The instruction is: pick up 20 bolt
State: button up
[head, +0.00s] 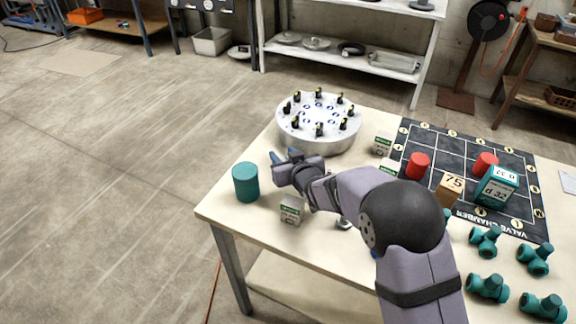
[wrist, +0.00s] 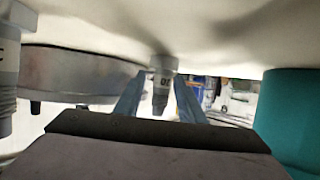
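My gripper (head: 284,156) is low over the near left part of the table, between the round drum and the teal cylinder. In the wrist view the picture is upside down, with the table top above. The two blue fingers of my gripper (wrist: 159,104) are apart. A small grey bolt (wrist: 162,82) shows between them, with a gap on each side. Its head carries a dark mark that I cannot read surely. A second grey bolt (wrist: 8,70) is cut by the left edge. I cannot make out the bolt by the gripper in the head view.
The silver drum (head: 330,139) with several black, yellow-topped posts stands behind the gripper. A teal cylinder (head: 245,182) is to its left, near the table edge. A dark grid mat (head: 425,140) holds red cylinders; teal pipe fittings (head: 487,288) lie at right.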

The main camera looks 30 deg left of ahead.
grip_shut()
jog(key=shift+r, duration=0.1)
